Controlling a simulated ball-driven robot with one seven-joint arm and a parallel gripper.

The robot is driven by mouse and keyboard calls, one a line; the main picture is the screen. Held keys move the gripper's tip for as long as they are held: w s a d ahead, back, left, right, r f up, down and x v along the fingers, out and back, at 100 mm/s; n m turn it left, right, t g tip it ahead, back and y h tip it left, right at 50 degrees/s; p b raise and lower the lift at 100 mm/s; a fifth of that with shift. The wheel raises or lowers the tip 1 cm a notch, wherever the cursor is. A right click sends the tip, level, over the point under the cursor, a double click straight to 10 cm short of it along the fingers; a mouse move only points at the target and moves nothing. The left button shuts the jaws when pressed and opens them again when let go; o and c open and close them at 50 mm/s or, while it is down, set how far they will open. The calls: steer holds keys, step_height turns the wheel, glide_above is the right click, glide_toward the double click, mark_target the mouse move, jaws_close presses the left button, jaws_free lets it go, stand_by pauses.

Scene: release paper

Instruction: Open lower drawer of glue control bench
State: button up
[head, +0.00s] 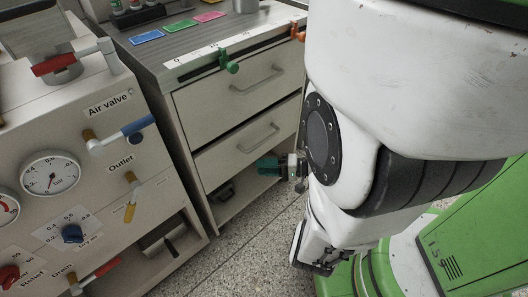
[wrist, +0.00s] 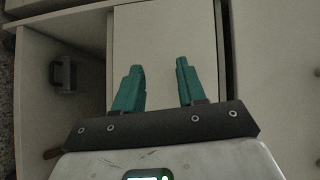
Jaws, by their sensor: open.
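The glue control bench (head: 150,62) stands left of my arm in the head view, with two pale drawer fronts. The lower drawer (head: 225,166) has a grey bar handle (head: 258,138). A dark gap runs above its front; I cannot tell whether it is slightly pulled out. My gripper (head: 268,166) has teal fingers, open and empty, near the lower edge of this front and below its handle. In the wrist view the open fingers (wrist: 160,85) point across a pale panel (wrist: 162,35), apparently the lower drawer front. No handle shows between them there.
The upper drawer (head: 220,104) has its own handle (head: 258,79). An open shelf below holds a dark object (head: 222,192), also in the wrist view (wrist: 64,74). A valve panel (head: 100,160) with levers and gauges stands at left. Speckled floor (head: 245,250) is clear before the bench.

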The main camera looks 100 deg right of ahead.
mark_target(264, 140)
steer(key=s+d+m+h+b, duration=0.2)
steer(key=s+d+m+h, duration=0.2)
steer(key=s+h, duration=0.45)
steer(key=shift+t+y, duration=0.4)
steer(key=shift+y, duration=0.55)
steer(key=x, duration=0.6)
steer(key=r+x, duration=0.1)
steer(key=x, duration=0.3)
steer(key=shift+s+d+r, duration=0.1)
steer(key=shift+s+d, duration=0.05)
steer(key=shift+s, duration=0.1)
steer(key=shift+c, duration=0.3)
jaws_close()
